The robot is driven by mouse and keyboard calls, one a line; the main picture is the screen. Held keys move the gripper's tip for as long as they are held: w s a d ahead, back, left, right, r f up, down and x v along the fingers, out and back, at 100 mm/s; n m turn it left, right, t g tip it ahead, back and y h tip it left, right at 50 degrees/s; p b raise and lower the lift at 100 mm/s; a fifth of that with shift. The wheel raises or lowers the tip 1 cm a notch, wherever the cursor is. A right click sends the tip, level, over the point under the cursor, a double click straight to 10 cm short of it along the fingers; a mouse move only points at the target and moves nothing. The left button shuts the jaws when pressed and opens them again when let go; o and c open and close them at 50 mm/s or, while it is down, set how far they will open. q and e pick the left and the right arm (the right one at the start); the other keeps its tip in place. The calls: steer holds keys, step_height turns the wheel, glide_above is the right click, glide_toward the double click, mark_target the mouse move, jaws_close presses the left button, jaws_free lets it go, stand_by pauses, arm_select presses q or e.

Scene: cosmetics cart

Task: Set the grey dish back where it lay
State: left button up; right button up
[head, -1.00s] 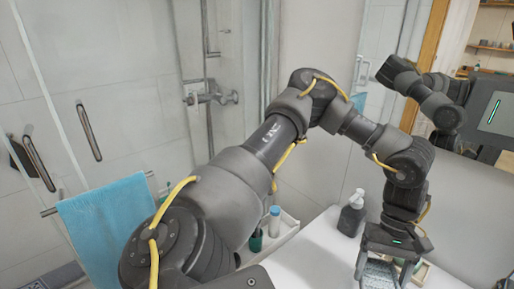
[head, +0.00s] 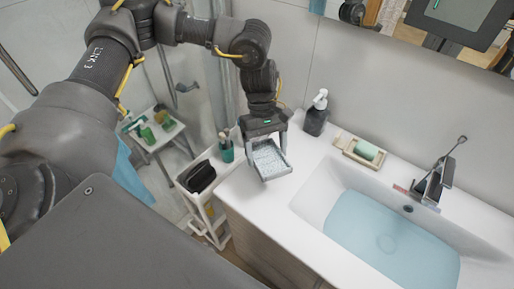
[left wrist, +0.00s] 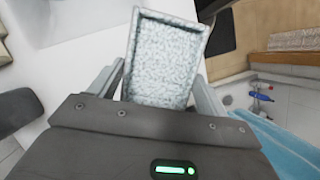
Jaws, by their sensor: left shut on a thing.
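The grey dish (head: 271,160) is a shallow rectangular tray with a speckled inside. My left gripper (head: 267,143) is shut on it, one finger at each side, pointing down over the left end of the white counter (head: 258,200). In the head view the dish looks tilted, its open face toward me. I cannot tell whether its lower edge touches the counter. In the left wrist view the dish (left wrist: 166,52) sits between the two fingers. My right gripper is not in view.
A dark soap bottle (head: 316,117) stands behind the dish, with a soap holder (head: 352,154) to its right. The basin (head: 390,237) lies farther right. A white cart (head: 201,207) with a black pouch (head: 201,177) and a green bottle (head: 226,152) stands left of the counter.

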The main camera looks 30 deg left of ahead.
mark_target(260, 152)
arm_select(q)
steer(key=shift+s+d+f+n, duration=0.2)
steer(key=shift+d+f+n, duration=0.15)
steer(key=shift+n, duration=0.15)
steer(key=shift+f+n+t+p, duration=0.25)
steer(key=shift+n+t+p, duration=0.2)
steer(key=shift+n+t, duration=0.05)
steer(key=shift+w+a+f+n, duration=0.1)
steer(key=shift+a+f+n, duration=0.15)
steer(key=shift+n, duration=0.25)
steer(key=shift+w+a+f+n+t+h+p, duration=0.15)
steer(key=shift+a+f+n+t+h+p, duration=0.15)
steer(key=shift+a+n+t+p, duration=0.4)
steer(key=shift+w+a+f+n, duration=0.15)
steer(key=shift+a+f+n, duration=0.05)
steer(key=shift+a+n, duration=0.35)
steer(key=shift+f+b, duration=2.45)
steer(key=shift+f, duration=0.95)
steer(key=shift+f+b, duration=0.65)
steer(key=shift+b, duration=0.05)
